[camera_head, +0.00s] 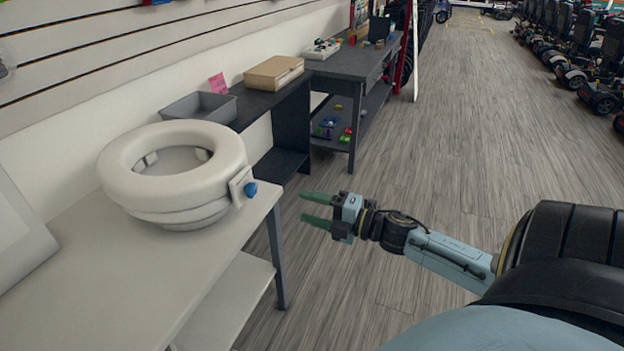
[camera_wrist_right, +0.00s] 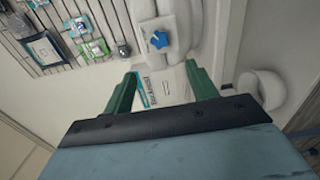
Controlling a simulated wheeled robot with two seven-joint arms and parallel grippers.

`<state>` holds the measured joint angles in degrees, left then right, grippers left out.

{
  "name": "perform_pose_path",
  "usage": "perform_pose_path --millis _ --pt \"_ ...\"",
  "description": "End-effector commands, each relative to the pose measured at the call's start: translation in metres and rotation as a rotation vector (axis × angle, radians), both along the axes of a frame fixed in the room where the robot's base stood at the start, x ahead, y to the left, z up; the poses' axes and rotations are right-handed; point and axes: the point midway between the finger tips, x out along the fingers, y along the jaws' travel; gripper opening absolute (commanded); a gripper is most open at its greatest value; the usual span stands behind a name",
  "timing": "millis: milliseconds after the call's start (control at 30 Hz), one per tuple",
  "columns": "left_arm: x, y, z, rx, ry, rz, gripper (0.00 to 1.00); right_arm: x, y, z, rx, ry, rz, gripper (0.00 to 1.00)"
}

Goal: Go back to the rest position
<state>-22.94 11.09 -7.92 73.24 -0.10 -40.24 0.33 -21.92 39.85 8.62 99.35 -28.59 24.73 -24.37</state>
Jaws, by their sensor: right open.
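My right gripper (camera_head: 316,211) is open and empty, with its green fingers apart and pointing left over the wood floor, just right of the white table's corner. Its two green fingers also show in the right wrist view (camera_wrist_right: 160,88), with nothing between them that they touch. My left gripper is in neither view. A white raised toilet seat (camera_head: 172,160) with a blue knob (camera_head: 250,189) sits on the white table (camera_head: 130,290). The blue knob also shows in the right wrist view (camera_wrist_right: 159,40), beyond the fingers.
A grey bin (camera_head: 200,107) and a cardboard box (camera_head: 273,73) stand on a dark bench along the wall. A second dark table (camera_head: 350,65) stands farther back. Several scooters (camera_head: 575,50) are lined up at the far right. The wood floor (camera_head: 470,150) between is clear.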

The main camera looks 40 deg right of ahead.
Motion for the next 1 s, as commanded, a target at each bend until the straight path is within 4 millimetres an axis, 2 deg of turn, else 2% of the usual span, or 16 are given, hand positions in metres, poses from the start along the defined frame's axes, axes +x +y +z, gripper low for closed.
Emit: perform_pose_path --millis 400,467,533,567,667,700,767,800,867,900,967,1000 --pt "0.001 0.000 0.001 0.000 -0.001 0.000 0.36 0.000 0.000 -0.002 0.005 0.004 -0.004 0.57" --pt "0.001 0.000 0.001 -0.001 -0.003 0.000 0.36 0.000 -0.004 -0.009 0.022 0.023 -0.022 0.57" --pt "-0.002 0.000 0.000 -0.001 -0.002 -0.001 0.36 -0.002 -0.012 -0.029 0.069 0.076 -0.074 0.57" --pt "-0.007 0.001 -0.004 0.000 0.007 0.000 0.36 -0.003 -0.018 -0.042 0.098 0.108 -0.106 0.57" --pt "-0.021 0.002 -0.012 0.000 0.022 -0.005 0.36 -0.016 -0.036 -0.100 0.224 0.254 -0.248 0.57" --pt "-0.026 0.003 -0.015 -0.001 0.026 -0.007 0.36 -0.026 -0.041 -0.128 0.281 0.325 -0.314 0.57" --pt "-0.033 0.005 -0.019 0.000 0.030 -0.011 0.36 -0.044 -0.047 -0.171 0.365 0.429 -0.414 0.57" --pt "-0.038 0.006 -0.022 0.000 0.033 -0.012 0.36 -0.058 -0.048 -0.199 0.415 0.499 -0.478 0.57" --pt "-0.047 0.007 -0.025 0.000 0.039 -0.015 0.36 -0.082 -0.046 -0.238 0.486 0.601 -0.573 0.57" --pt "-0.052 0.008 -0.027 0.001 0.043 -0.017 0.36 -0.100 -0.043 -0.263 0.529 0.667 -0.634 0.57" --pt "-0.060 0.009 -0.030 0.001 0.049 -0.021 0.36 -0.130 -0.034 -0.298 0.590 0.767 -0.725 0.57" --pt "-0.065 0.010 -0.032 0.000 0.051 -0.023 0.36 -0.150 -0.027 -0.320 0.626 0.833 -0.785 0.57"
